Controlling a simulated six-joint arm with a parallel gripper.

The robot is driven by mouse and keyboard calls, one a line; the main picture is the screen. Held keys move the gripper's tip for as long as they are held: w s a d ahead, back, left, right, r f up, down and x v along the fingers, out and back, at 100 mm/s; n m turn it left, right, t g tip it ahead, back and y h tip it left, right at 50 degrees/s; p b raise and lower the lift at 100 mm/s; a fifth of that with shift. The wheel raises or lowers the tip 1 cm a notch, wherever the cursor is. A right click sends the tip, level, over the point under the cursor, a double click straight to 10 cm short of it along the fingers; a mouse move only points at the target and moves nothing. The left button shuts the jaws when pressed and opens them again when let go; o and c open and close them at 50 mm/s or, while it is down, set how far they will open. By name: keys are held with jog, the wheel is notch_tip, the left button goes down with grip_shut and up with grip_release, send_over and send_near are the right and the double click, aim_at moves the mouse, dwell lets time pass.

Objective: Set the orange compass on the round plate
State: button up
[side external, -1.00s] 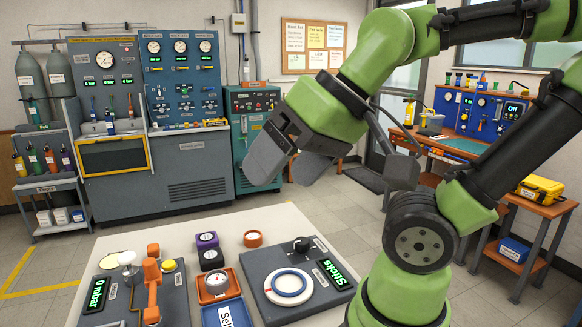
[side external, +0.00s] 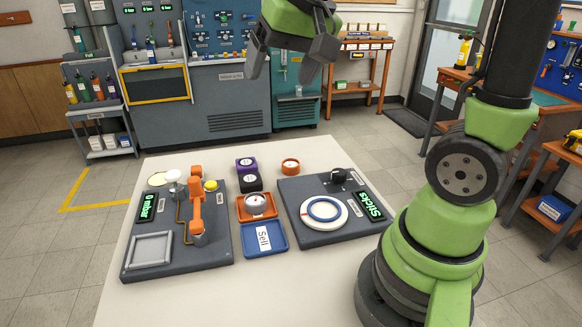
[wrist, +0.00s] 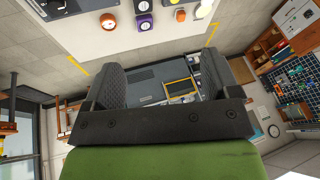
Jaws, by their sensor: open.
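The orange compass (side external: 290,166) is a small round orange piece standing on the pale bench top, behind the gap between the two dark panels. It also shows small in the wrist view (wrist: 108,21), near the top edge. The round plate (side external: 324,209) is white with a blue ring and lies on the right dark panel, beside a green "Sticks" display. It looks empty. My gripper (side external: 288,70) is high above and behind the bench, apart from everything. Its two dark fingers are spread, with nothing between them (wrist: 160,88).
A purple cube (side external: 246,163) and a black cube (side external: 248,182) stand left of the compass. An orange tray (side external: 257,212) with a round gauge and a blue "Sell" tray (side external: 263,240) lie between the panels. The left panel (side external: 200,255) carries an orange lever assembly.

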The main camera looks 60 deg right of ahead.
jog(key=w+d+f+m+g, duration=0.1)
jog(key=w+d+f, duration=0.3)
jog(key=w+d, duration=0.15)
jog(key=m+g+h, duration=0.1)
jog(key=m+g, duration=0.2)
send_near(291, 163)
notch_tip(291, 163, down, 4)
jog(key=shift+s+r, duration=0.15)
jog(key=shift+w+d+f, duration=0.15)
jog(key=shift+w+f, duration=0.05)
jog(key=shift+f, duration=0.75)
jog(key=shift+w+d+f, duration=0.15)
jog(key=shift+w+f, duration=0.05)
jog(key=shift+f, duration=0.75)
jog(key=shift+w+d+f, duration=0.2)
jog(key=shift+f, duration=0.75)
jog(key=shift+c, duration=0.5)
jog(key=c, duration=1)
